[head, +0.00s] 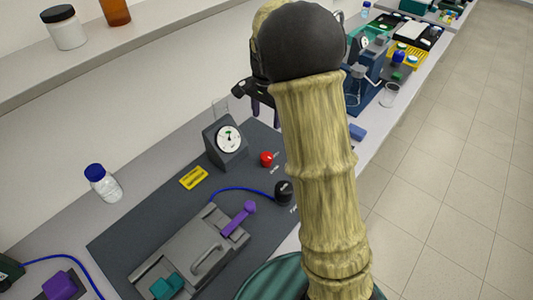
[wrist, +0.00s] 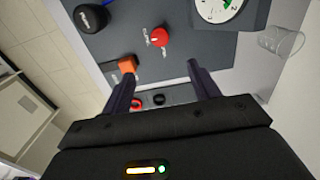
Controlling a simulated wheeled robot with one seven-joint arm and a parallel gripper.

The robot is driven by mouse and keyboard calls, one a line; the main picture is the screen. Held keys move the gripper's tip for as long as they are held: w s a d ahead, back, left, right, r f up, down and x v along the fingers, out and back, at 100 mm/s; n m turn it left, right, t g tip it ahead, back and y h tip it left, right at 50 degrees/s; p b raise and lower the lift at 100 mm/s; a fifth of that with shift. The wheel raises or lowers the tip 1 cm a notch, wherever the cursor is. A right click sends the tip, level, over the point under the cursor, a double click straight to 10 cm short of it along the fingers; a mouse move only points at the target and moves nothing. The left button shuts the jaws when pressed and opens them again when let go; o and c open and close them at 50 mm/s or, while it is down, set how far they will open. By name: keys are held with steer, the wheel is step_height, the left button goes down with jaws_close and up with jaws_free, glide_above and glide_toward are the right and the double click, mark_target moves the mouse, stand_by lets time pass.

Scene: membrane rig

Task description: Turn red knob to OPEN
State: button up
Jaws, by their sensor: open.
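The red knob (head: 266,159) sits on the dark grey panel (head: 130,240), just right of the dial gauge (head: 229,138). It also shows in the wrist view (wrist: 160,37), beyond my fingertips, with small white lettering beside it that is too small to read surely. My gripper (head: 262,104) is above and behind the knob in the head view, partly hidden by my arm. In the wrist view my gripper (wrist: 160,76) has its two fingers wide apart with nothing between them. It is not touching the knob.
A black knob (head: 284,190) with a blue cable stands nearer than the red knob. A grey clamp device with a purple lever (head: 239,218) lies at the front. An orange block (wrist: 127,64) is near one finger in the wrist view. A glass beaker (wrist: 282,40) stands off the panel.

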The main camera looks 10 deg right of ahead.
mark_target(266, 156)
step_height(266, 156, down, 17)
steer(key=shift+f+p, duration=0.1)
steer(key=shift+p, duration=1.05)
steer(key=c, duration=1)
